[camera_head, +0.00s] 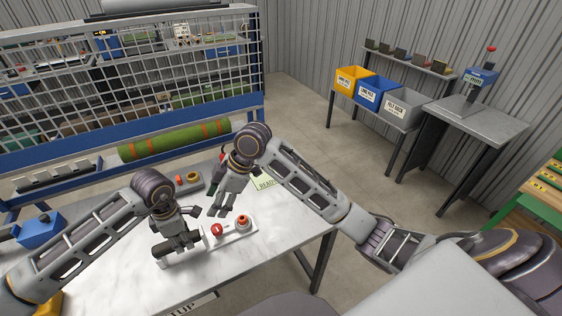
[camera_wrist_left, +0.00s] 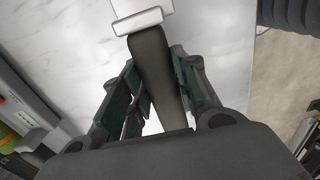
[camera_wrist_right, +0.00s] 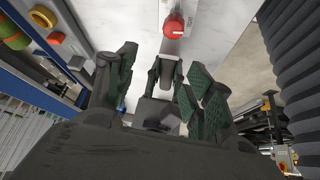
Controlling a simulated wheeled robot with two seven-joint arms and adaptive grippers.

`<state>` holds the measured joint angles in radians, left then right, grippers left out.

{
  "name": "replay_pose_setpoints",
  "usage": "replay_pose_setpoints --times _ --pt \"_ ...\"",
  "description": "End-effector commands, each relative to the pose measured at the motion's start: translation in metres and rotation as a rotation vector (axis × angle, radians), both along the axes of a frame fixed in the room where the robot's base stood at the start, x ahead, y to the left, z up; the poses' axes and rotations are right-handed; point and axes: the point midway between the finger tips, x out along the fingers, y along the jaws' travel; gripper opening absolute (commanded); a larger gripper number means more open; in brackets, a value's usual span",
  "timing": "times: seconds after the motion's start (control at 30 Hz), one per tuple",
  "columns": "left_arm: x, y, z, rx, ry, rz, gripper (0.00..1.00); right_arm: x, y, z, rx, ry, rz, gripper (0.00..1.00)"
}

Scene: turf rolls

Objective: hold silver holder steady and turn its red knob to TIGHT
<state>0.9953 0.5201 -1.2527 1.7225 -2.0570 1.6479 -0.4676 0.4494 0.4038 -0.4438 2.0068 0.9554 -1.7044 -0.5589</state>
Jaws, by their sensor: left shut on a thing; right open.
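The silver holder (camera_head: 231,234) lies on the marble-topped table, with a dark handle (camera_wrist_left: 152,60) at its left end. My left gripper (camera_head: 178,244) is shut on this handle; the left wrist view shows the handle between the green-padded fingers. The red knob (camera_head: 217,230) stands on the holder just right of my left gripper. It also shows in the right wrist view (camera_wrist_right: 174,25), beside a label too small to read. A second orange-red round part (camera_head: 243,220) is at the holder's right end. My right gripper (camera_head: 219,209) is open and empty, above and behind the red knob.
A READY card (camera_head: 264,184) lies on the table at the back right. A grey box with round buttons (camera_head: 188,184) is behind my grippers. A green turf roll (camera_head: 175,140) lies before the mesh guard. A blue box (camera_head: 40,231) stands at left. The table's right front is clear.

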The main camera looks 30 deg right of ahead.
Motion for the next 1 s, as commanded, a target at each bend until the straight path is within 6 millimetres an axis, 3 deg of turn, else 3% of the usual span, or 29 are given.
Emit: replay_pose_setpoints --times 0.5,1.0 --pt "0.0 0.0 0.0 0.0 0.0 0.0 0.0 0.046 -0.043 -0.004 0.12 0.015 -0.054 0.53" --pt "0.0 0.0 0.0 0.0 -0.001 0.001 0.0 0.074 -0.095 -0.011 0.19 0.041 -0.152 0.53"
